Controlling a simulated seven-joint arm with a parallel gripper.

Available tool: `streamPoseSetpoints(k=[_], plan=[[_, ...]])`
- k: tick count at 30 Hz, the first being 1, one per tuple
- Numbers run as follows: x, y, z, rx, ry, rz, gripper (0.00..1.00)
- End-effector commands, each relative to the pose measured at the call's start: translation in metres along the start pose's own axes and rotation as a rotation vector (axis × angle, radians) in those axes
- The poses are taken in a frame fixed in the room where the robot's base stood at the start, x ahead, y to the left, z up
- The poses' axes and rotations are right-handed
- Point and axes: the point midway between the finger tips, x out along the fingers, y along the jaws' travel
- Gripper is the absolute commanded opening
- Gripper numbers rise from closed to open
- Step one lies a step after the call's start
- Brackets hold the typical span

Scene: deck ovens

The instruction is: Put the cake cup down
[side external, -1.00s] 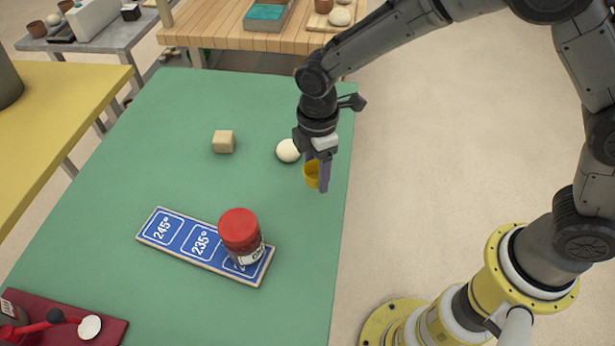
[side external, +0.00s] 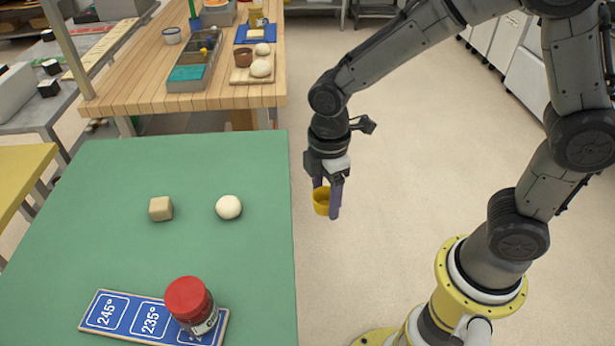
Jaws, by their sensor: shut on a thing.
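The yellow cake cup (side external: 321,201) is held by my gripper (side external: 328,196), with the fingers shut on it. One dark finger shows against the right side of the cup, which looks upright. In the picture, the cup and gripper are just to the right of the green table's (side external: 270,290) right edge, with floor behind them. The cup touches nothing below that I can see. The inside of the cup is too small to make out.
On the green table are a white ball (side external: 229,207), a beige cube (side external: 160,208) and a red-lidded jar (side external: 191,305) on a blue temperature board (side external: 126,316). A wooden bench (side external: 135,85) with trays and dough stands behind. Much of the green surface is clear.

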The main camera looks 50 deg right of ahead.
Motion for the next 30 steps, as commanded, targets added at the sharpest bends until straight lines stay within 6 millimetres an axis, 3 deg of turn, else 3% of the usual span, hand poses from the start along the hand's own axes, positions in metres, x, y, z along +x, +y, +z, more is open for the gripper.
streamPoseSetpoints(k=[6, 12, 19, 30], plan=[[0.060, 0.070, 0.051, 0.567, -0.005, -0.006, 0.12], [0.087, 0.106, 0.068, 0.968, -0.001, -0.001, 0.12], [0.087, 0.120, 0.061, 1.165, 0.000, 0.000, 0.12], [0.087, 0.120, 0.060, 1.198, 0.000, 0.000, 0.12]])
